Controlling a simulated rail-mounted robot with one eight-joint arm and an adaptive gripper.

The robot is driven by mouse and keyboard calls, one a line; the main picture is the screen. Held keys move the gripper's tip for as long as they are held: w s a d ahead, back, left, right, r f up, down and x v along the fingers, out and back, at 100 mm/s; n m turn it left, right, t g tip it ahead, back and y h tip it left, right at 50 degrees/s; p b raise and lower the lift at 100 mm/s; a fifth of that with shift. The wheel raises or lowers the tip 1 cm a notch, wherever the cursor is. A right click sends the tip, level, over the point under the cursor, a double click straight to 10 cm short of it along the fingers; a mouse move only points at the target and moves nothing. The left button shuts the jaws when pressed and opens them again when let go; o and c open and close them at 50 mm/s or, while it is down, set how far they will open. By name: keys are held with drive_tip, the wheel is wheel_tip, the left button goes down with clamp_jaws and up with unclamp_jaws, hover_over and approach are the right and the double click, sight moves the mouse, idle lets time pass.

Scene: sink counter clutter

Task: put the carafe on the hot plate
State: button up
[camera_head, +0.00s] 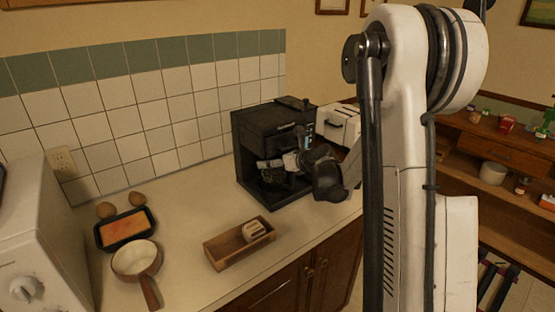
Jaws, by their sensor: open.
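The black coffee maker (254,158) stands on the counter against the tiled wall. My gripper (277,163) reaches in from the right at the front opening of the coffee maker, and its jaws are open. A dark, glassy shape that looks like the carafe (273,176) shows just below my gripper, inside the opening. My gripper and the shadow cover much of it. The hot plate at the base of the opening is too dark to make out. I cannot tell whether the carafe rests on it.
A white toaster (340,124) stands right behind the coffee maker. A wooden box (226,256) holding a light-coloured item lies in front. A pan (135,259), a black tray (122,232) with orange contents, and two brown round items (106,210) are at left, beside a white appliance (40,240).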

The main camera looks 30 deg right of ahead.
drive_tip(key=v, duration=1.2)
drive_tip(key=shift+r, duration=0.2)
